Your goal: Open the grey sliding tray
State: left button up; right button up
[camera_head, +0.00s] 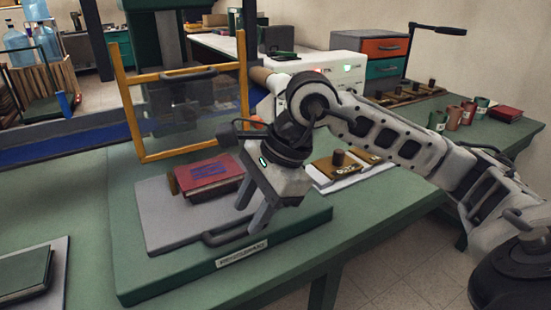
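The grey sliding tray (165,226) lies on a green base of a press-like machine, with a red book (210,174) on it. A dark bar handle (222,236) runs along the tray's front edge. My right gripper (249,216) points down at the right end of this handle. Its two fingers are apart, one on the tray side and one toward the front. The fingers hide the handle's right end, so I cannot tell whether they touch it. My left gripper is not in view.
A clear guard in a yellow frame (129,118) stands raised behind the tray. A labelled plate (241,255) is on the base's front. A green book (25,272) lies at left. A white board with brown pieces (345,166) lies at right.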

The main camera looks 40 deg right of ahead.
jog(key=p+v, duration=0.1)
jog(key=v, duration=1.1)
jog(key=shift+r, duration=0.2)
jog(key=shift+s, duration=0.1)
